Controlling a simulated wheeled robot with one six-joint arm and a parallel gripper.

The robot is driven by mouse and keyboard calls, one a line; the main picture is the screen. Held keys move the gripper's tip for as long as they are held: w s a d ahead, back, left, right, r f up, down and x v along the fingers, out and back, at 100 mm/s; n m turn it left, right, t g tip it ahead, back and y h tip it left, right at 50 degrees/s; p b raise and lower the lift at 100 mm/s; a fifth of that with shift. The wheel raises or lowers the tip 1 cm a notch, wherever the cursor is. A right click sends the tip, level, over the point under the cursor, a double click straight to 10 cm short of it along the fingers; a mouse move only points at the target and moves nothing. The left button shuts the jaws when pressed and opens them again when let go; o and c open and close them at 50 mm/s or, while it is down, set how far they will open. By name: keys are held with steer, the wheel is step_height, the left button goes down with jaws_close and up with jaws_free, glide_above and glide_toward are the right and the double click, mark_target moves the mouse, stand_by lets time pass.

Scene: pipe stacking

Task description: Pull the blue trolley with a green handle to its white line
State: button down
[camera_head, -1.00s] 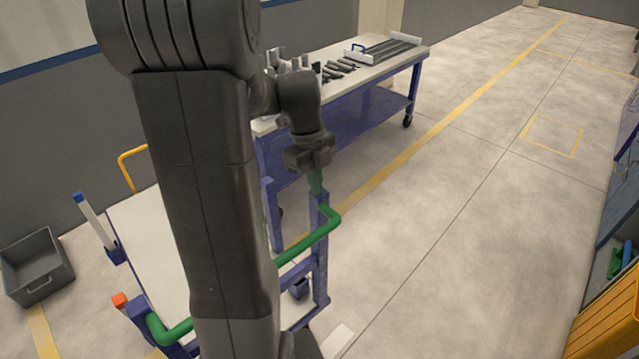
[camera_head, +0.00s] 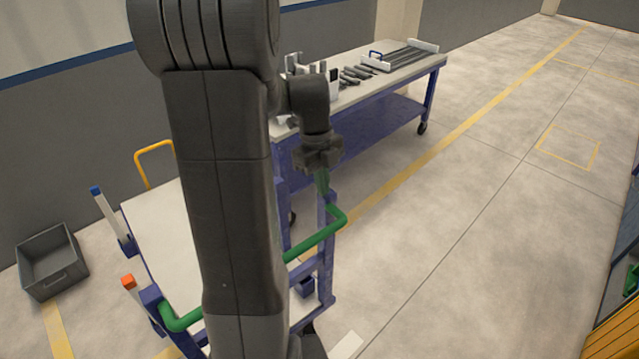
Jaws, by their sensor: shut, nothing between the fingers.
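The blue trolley (camera_head: 328,262) stands at the lower middle, with a pale top (camera_head: 160,232) and blue posts. Its green handle (camera_head: 315,241) runs along the near right side; my arm hides its middle and much of the trolley. My gripper (camera_head: 322,182) points down above the handle's far right bend, beside a blue post. It is shut and empty, and I cannot tell whether it touches the handle or post. A short white strip (camera_head: 346,346) shows on the floor at the bottom edge, right of the trolley.
A blue workbench (camera_head: 375,130) with dark parts on top stands behind the trolley. A grey bin (camera_head: 52,262) and a yellow hoop (camera_head: 154,162) are at left. A yellow-edged rack (camera_head: 620,335) is at lower right. The floor (camera_head: 470,260) between is clear.

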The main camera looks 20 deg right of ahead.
steer(key=w+a+b, duration=0.1)
steer(key=w+a, duration=0.3)
steer(key=w, duration=0.7)
steer(key=shift+a, duration=0.25)
steer(key=shift+s+r, duration=0.1)
